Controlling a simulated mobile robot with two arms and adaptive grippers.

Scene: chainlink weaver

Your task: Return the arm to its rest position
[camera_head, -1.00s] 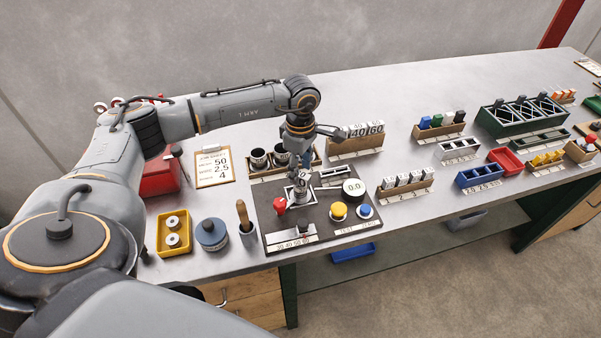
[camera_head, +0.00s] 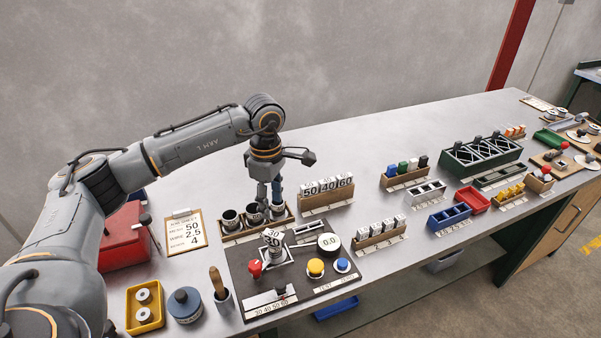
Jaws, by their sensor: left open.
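My left arm (camera_head: 200,140) reaches in from the left over the workbench (camera_head: 345,135). My left gripper (camera_head: 269,203) hangs fingers down and open. In the picture it overlaps the wooden rack (camera_head: 235,235) of dark cups at the back of the control panel; its exact height above the rack is hard to tell. I see nothing held in the fingers. A piece marked 30 (camera_head: 272,241) stands on the dark control panel (camera_head: 300,286), apart from the gripper. My right gripper is not in view.
A rack of blocks marked 50, 40 and 60 (camera_head: 326,190) stands right of the gripper. A clipboard (camera_head: 186,231) and a red box (camera_head: 121,240) lie to the left. Bins and racks, such as the green rack (camera_head: 481,157), fill the right side. The back strip of bench is clear.

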